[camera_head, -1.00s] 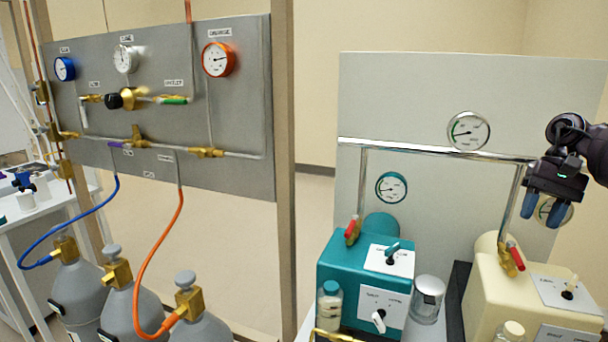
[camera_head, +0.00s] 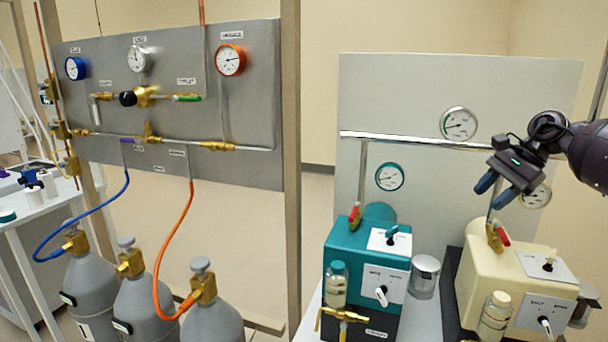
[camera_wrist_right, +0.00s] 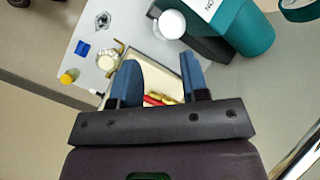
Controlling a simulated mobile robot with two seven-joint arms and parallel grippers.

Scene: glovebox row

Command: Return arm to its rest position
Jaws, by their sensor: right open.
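My right gripper (camera_head: 486,193) is at the right in the head view, in front of the grey back panel (camera_head: 420,90) and above the cream pump box (camera_head: 480,262). Its two blue fingers point down and to the left. In the right wrist view the fingers (camera_wrist_right: 158,85) are apart with nothing held between them. The cream box (camera_wrist_right: 150,100) with a red-handled valve shows beyond them. The gripper partly covers a gauge (camera_head: 536,196) on the panel. My left gripper does not show in either view.
A teal pump box (camera_head: 340,250) and a metal cylinder (camera_head: 424,277) stand left of the cream box. A steel pipe (camera_head: 400,140) crosses the panel. Grey gas cylinders (camera_head: 135,305) with blue and orange hoses stand below a gauge board (camera_head: 255,110) at left.

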